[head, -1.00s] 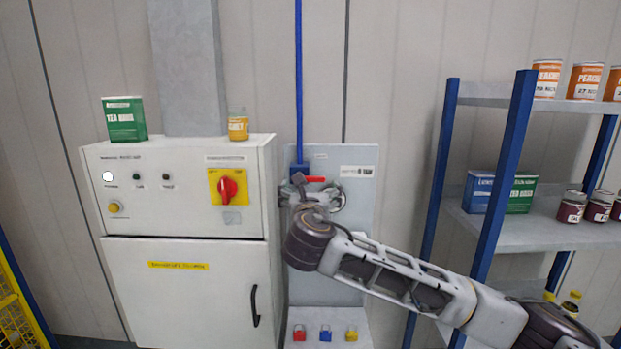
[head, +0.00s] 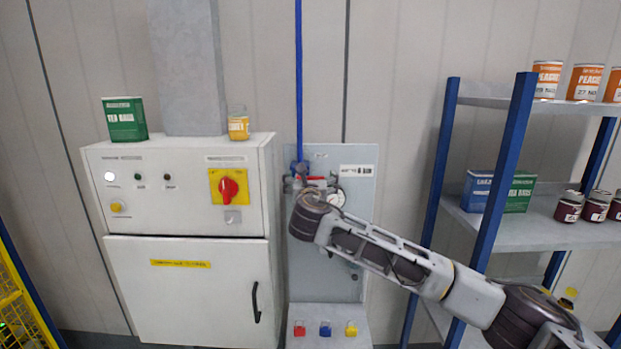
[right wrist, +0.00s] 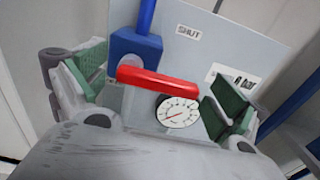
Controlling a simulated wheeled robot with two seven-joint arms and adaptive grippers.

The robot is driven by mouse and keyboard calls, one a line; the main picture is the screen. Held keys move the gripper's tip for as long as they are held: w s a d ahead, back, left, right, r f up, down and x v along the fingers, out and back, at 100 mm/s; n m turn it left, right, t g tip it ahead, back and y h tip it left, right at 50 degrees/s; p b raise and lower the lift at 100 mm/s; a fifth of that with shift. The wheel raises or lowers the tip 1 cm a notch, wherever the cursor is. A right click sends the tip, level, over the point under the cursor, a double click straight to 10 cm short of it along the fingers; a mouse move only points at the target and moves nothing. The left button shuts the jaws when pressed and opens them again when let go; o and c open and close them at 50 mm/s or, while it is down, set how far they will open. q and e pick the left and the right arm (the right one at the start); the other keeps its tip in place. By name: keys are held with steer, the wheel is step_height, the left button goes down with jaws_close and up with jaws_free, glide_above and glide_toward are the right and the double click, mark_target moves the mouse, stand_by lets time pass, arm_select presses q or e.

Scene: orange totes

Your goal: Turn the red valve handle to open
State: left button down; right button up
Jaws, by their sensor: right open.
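The red valve handle (right wrist: 157,82) points sideways to the right from the blue valve body (right wrist: 135,50), across the line of the vertical blue pipe (head: 298,80). In the head view the handle (head: 317,180) is partly hidden by my right gripper (head: 311,184), which is up at the valve on the grey panel (head: 335,250). In the right wrist view my right gripper (right wrist: 155,82) is open, one green-padded finger on each side, with the handle between them. I see no finger touching the handle. My left gripper is out of view.
A round gauge (right wrist: 178,112) sits just below the handle, with a "SHUT" label (right wrist: 188,32) above. A white control cabinet (head: 185,290) stands close on the left. A blue-posted shelf (head: 500,180) is on the right.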

steer(key=shift+w, duration=0.25)
steer(key=c, duration=1.4)
